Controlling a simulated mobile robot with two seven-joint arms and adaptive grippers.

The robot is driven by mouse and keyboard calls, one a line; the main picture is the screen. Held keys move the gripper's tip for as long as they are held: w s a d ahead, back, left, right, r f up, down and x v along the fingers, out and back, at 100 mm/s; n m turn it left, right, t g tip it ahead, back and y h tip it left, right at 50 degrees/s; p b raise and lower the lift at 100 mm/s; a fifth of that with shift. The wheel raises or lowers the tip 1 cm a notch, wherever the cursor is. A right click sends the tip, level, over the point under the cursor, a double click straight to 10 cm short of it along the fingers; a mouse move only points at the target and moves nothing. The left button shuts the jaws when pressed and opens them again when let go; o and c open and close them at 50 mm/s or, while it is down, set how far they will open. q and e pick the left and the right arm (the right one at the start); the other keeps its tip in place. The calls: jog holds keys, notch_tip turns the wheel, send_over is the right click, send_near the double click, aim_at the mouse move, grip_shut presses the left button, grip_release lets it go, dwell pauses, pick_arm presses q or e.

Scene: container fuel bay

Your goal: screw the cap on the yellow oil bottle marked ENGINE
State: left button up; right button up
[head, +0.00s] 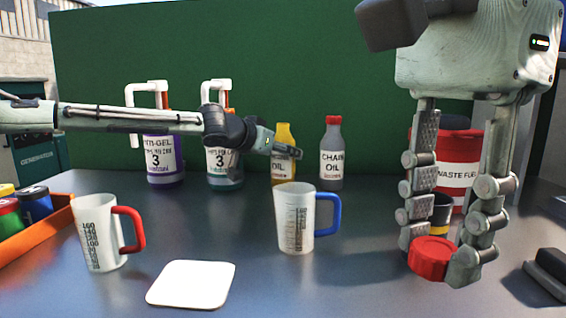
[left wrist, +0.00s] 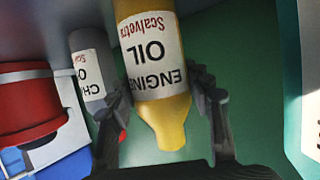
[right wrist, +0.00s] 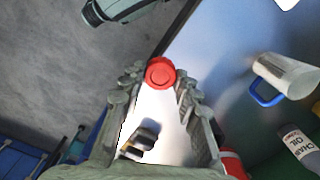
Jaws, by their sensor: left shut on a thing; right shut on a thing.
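The yellow oil bottle (head: 284,140) stands upright at the back of the table, its neck bare. In the left wrist view the bottle (left wrist: 152,55) appears upside down, with ENGINE OIL on its label. My left gripper (head: 290,150) is shut on it, one finger on each side near the shoulder. My right gripper (head: 440,262) is shut on a red cap (head: 433,258), held at the fingertips at the front right, well away from the bottle. The cap also shows in the right wrist view (right wrist: 160,72).
A grey CHAIN OIL bottle (head: 331,160) with a red cap stands right of the yellow one. A blue-handled jug (head: 293,225), a red-handled jug (head: 99,235) and a white pad (head: 191,284) are in front. Two pump jugs stand left; a red WASTE FUEL container (head: 462,172) stands right.

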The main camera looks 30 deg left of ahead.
aim_at(283, 133)
pick_arm(q)
jog(key=c, duration=0.5)
jog(key=shift+r, duration=0.2)
jog(key=shift+c, duration=0.2)
